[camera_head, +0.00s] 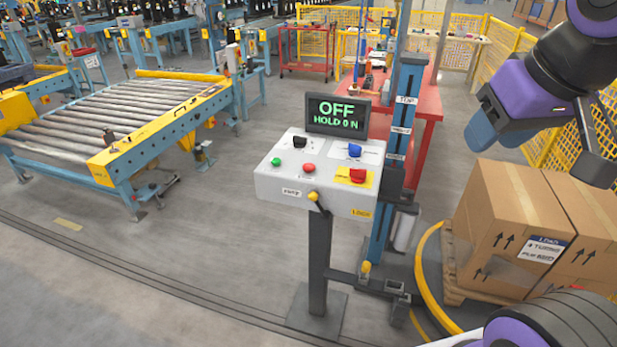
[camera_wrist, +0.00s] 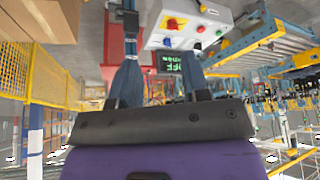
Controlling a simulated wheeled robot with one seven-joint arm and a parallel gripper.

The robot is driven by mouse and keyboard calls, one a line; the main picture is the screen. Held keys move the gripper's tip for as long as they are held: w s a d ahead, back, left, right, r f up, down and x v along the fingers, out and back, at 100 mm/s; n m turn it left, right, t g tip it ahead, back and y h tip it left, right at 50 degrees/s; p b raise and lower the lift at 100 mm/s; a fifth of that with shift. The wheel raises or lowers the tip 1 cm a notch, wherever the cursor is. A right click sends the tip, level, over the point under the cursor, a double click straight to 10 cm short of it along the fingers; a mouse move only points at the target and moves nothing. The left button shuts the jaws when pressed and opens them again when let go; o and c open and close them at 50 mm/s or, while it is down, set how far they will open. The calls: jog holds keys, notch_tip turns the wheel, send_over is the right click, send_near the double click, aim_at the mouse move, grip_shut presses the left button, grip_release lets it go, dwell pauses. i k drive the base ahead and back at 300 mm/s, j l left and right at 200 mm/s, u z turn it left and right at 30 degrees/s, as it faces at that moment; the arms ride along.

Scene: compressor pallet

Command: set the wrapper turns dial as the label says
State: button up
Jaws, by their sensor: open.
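The control box (camera_head: 330,195) stands on a post and carries a black dial (camera_head: 299,142), a blue dial (camera_head: 354,150) and a red switch on a yellow plate (camera_head: 357,175). The lettering by the dials is too small to tell which is for wrapper turns. The display (camera_head: 338,115) reads OFF, HOLD 0 N. A white label (camera_head: 543,249) on a carton is headed LOAD; its lower lines are hard to read. My gripper (camera_head: 540,150) is open and empty, up and right of the box, apart from it. The wrist view shows the box upside down beyond the fingers.
Cartons (camera_head: 515,220) stand on a pallet at right inside a yellow ring (camera_head: 428,280). A blue mast (camera_head: 393,150) rises behind the box. Floor at front left is clear.

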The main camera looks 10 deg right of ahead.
aim_at(299, 141)
jog(key=i+u, duration=0.1)
jog(key=i, duration=0.4)
jog(key=i+l+u, duration=0.1)
jog(key=i, duration=0.4)
